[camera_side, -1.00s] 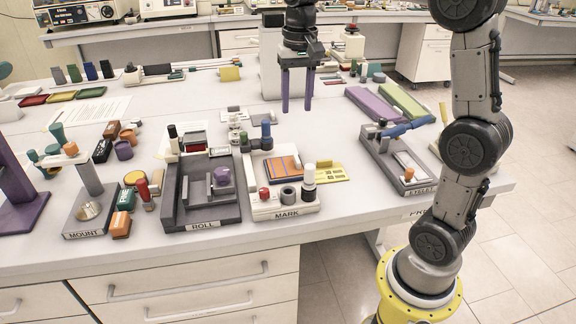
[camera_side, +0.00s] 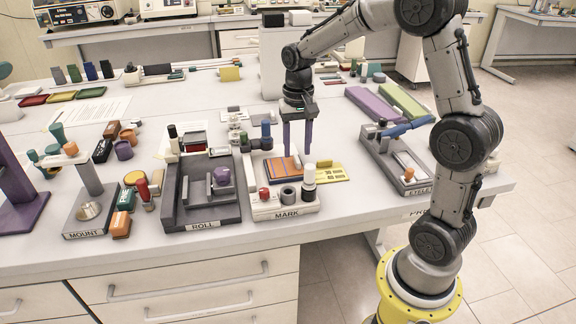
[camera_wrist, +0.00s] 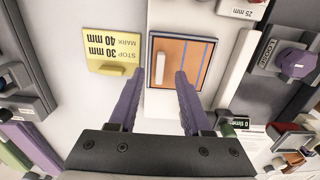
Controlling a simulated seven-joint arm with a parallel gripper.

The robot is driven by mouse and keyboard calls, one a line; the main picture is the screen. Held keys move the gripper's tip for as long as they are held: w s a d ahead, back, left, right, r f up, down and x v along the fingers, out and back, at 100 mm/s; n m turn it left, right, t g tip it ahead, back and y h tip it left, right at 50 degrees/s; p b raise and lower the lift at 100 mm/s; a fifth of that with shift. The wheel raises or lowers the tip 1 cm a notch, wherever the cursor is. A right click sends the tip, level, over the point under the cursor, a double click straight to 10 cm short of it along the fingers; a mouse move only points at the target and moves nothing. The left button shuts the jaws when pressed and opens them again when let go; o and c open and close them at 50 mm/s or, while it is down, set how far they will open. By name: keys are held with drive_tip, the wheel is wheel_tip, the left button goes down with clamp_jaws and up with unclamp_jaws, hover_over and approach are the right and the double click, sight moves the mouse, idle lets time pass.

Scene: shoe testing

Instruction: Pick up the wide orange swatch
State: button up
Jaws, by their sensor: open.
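The wide orange swatch (camera_side: 279,173) lies flat on the MARK fixture (camera_side: 285,209). In the wrist view the orange swatch (camera_wrist: 172,55) has blue lines across it, a dark border around it and a small pale block on its left part. My gripper (camera_side: 297,153) is open and empty, with its purple fingers pointing down just above the swatch's far right part. In the wrist view my gripper (camera_wrist: 157,75) has its fingers apart, near the swatch's lower edge. One finger is left of the swatch and the other overlaps its lower right part.
A yellow card (camera_side: 331,172) marked with stop lengths sits right of the swatch. A white-topped post (camera_side: 308,174) and a red knob (camera_side: 263,193) stand on the fixture. The ROLL fixture (camera_side: 203,214) is close on the left and the EYELET fixture (camera_side: 395,170) is to the right.

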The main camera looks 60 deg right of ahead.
sight(285, 164)
drive_tip(key=shift+f, duration=1.3)
clamp_jaws()
